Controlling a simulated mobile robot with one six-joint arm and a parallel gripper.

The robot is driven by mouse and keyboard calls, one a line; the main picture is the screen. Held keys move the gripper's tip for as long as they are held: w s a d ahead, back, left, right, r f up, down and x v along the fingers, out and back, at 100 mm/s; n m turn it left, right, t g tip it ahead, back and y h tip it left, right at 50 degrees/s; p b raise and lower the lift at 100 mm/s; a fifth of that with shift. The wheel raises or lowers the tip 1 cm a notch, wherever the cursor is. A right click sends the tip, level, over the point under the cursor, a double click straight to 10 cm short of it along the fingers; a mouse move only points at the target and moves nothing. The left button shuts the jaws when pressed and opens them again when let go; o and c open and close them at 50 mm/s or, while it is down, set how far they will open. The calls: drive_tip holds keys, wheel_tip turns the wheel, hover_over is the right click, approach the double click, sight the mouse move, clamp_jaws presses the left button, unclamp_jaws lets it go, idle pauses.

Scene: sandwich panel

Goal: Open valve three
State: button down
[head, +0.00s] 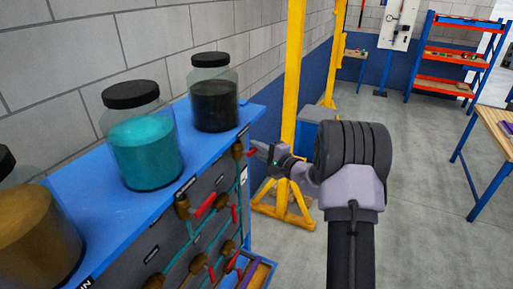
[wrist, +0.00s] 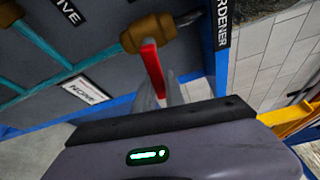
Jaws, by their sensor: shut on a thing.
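My gripper (head: 258,150) is at the right end of the panel, shut on a red valve handle (wrist: 152,70). The handle belongs to a brown valve (head: 238,150) below the dark jar (head: 215,100); the valve body also shows in the wrist view (wrist: 146,33). In the wrist view the handle points down from the valve, across the pipe, with its end between the fingers (wrist: 167,95). A label ending in "RDENER" (wrist: 222,22) is beside it. Another brown valve (head: 182,206) with a red handle (head: 205,205) sits to the left. No valve number is readable.
A teal jar (head: 143,150) and an amber jar (head: 35,235) stand on the blue panel top (head: 90,225). Lower valves (head: 196,264) and pipes fill the panel front. A yellow post (head: 293,80) stands behind my gripper. Grey floor (head: 420,160) is open to the right.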

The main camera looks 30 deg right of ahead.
drive_tip(key=s+a+f+m+g+y+p, duration=0.3)
drive_tip(key=a+f+m+g+p, duration=0.1)
drive_tip(key=m, duration=0.7)
drive_tip(key=shift+m+g+y, duration=0.3)
drive_tip(key=shift+m+g, duration=0.1)
drive_tip(key=shift+g, duration=0.5)
drive_tip(key=shift+f, duration=0.1)
drive_tip(key=c, duration=1.4)
unclamp_jaws()
drive_tip(key=shift+s, duration=0.1)
